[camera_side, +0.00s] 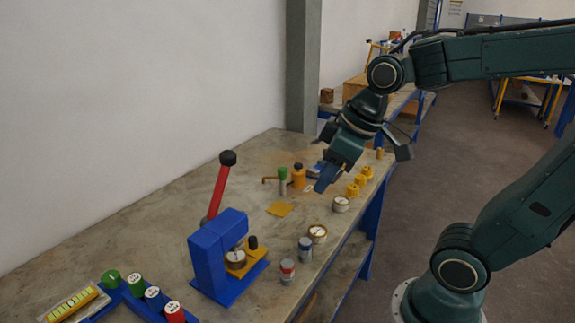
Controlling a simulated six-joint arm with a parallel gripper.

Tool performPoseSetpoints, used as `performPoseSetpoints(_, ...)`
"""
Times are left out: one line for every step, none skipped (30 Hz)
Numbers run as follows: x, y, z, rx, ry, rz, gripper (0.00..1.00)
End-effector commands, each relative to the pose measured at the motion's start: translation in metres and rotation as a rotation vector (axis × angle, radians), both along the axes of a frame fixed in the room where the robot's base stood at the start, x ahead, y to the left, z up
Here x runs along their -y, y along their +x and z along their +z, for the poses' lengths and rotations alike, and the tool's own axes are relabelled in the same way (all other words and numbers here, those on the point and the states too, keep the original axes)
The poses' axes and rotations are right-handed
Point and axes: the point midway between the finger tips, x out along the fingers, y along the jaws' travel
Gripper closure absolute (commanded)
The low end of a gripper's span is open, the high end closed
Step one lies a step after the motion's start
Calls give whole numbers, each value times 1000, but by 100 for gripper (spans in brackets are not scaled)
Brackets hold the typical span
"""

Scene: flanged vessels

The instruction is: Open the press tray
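The blue press (215,255) stands on the near part of the workbench, with its red lever (216,190) raised and a black knob on the lever's top. The yellow press tray (251,256) lies low at the press's base and has a dark upright knob (253,242). A round brass-rimmed disc with a pale face (235,260) sits at the tray, under the press head. How far the tray is drawn out cannot be told. My gripper (322,184) hangs over the bench, behind and right of the press, clear of it. Its finger opening is not discernible from this angle.
Brass-rimmed gauges (318,234), small jars (305,249) and yellow pieces (353,190) line the bench's right edge. A blue rack (130,303) with colored-lid vessels is front left.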

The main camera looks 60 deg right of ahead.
Motion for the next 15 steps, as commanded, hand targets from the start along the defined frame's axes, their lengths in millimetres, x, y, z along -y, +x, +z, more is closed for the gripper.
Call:
performPoseSetpoints(2,10,-4,-15,-4,21,68)
performPoseSetpoints(3,15,-5,-19,-7,37,68)
performPoseSetpoints(5,23,-8,-24,-10,59,68)
performPoseSetpoints(6,28,-10,-30,-12,73,68)
performPoseSetpoints(8,33,-12,-34,-14,90,68)
performPoseSetpoints(9,41,-15,-39,-16,111,68)
performPoseSetpoints(11,46,-17,-43,-17,126,68)
performPoseSetpoints(13,52,-20,-46,-18,142,68)
performPoseSetpoints(15,58,-24,-52,-19,164,68)
performPoseSetpoints(17,64,-27,-55,-19,178,68)
performPoseSetpoints(18,69,-30,-57,-19,194,68)
performPoseSetpoints(21,76,-34,-62,-20,214,68)
performPoseSetpoints(23,81,-37,-65,-18,229,68)
performPoseSetpoints(25,86,-41,-67,-18,245,68)
performPoseSetpoints(28,93,-46,-70,-18,265,68)
